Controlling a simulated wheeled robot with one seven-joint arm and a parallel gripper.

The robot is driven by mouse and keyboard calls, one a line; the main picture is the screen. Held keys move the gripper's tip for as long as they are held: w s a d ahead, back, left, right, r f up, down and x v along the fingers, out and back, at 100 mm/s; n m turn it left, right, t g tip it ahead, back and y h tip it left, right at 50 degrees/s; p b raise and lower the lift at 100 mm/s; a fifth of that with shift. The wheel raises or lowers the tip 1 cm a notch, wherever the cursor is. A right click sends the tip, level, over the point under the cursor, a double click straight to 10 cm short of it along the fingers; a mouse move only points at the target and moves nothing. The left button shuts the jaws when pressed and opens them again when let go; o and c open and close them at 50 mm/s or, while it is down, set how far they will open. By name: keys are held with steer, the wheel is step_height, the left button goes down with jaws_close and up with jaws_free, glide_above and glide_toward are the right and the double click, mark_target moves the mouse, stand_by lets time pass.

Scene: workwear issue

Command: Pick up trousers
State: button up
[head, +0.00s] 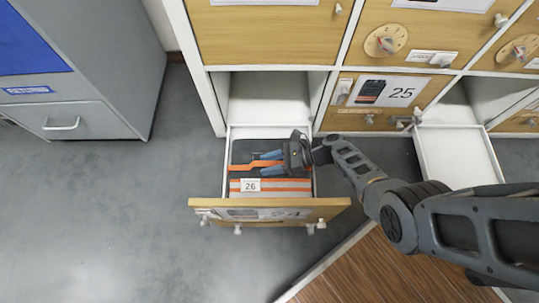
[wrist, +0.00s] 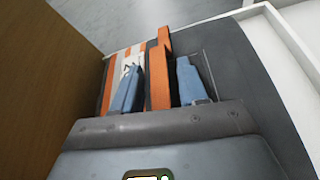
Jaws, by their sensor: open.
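A pulled-out drawer with a wooden front (head: 200,204) marked 24 holds folded workwear. Nearest its front lies a grey and orange striped folded garment (head: 290,187) with a white tag reading 26; its stripes also show at the left in the wrist view (wrist: 108,82). Behind it is dark grey cloth (head: 241,152) with an upright orange band (wrist: 161,72). I cannot tell which piece is the trousers. My gripper (head: 268,163) is open inside the drawer, its blue fingers on either side of the orange band. Whether they touch it is unclear.
A wooden compartment front marked 25 (head: 385,92) is beside it. A second white drawer (head: 455,158) stands pulled out, empty where visible, at the right. A grey cabinet (head: 85,65) stands at the left. Grey floor (head: 110,210) is clear; a wood-topped surface (head: 370,270) is at the lower right.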

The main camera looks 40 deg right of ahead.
jaws_close()
stand_by(0.3)
stand_by(1.1)
